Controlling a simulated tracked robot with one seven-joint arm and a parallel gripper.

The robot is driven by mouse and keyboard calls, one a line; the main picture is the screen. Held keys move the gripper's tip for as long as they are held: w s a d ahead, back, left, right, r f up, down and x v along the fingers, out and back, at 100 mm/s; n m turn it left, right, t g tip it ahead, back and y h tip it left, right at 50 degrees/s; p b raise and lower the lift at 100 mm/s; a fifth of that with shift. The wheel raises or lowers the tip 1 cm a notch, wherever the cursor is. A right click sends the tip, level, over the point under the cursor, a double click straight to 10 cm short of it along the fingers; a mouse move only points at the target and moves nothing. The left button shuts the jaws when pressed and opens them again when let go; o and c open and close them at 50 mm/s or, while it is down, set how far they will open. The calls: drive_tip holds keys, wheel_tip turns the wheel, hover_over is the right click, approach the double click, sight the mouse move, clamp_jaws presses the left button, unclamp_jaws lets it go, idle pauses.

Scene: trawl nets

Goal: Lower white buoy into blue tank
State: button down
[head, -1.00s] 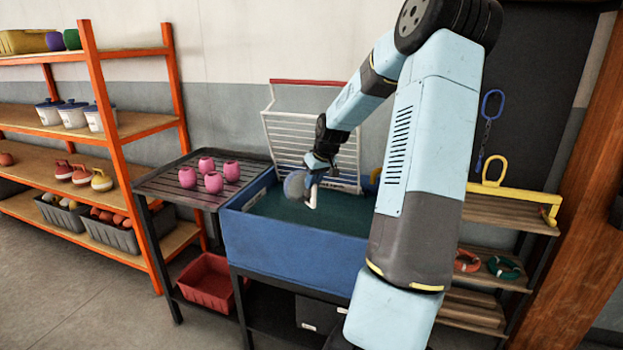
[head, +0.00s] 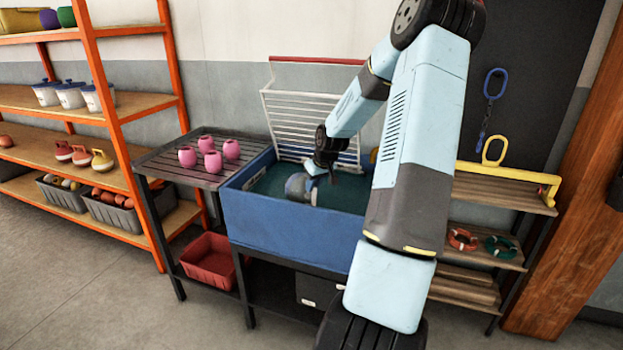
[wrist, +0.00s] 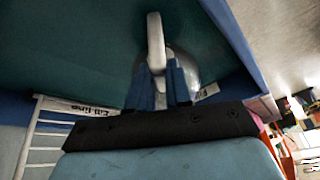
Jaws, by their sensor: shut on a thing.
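The white buoy (head: 296,186), greyish and rounded, is inside the rim of the blue tank (head: 290,222), near its left-middle. My gripper (head: 316,170) is above and beside it, pointing down into the tank. In the wrist view the two blue fingers (wrist: 159,86) are shut on the buoy, near its pale handle (wrist: 155,42). Its rounded body (wrist: 190,66) is partly hidden behind the fingers. The dark green water fills the tank around it. I cannot tell whether the buoy touches the water.
A white rack (head: 315,125) stands at the tank's back edge. A slatted dark table (head: 190,165) with several pink buoys (head: 209,160) adjoins on the left. Orange shelves (head: 115,140) stand further left. A wooden shelf (head: 500,192) with a yellow bar is on the right. A red bin (head: 207,260) sits below.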

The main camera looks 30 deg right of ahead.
sight(313, 203)
drive_tip(key=shift+f, duration=4.1)
drive_tip(key=c, duration=1)
unclamp_jaws()
drive_tip(key=shift+o, duration=0.5)
drive_tip(key=o, duration=0.9)
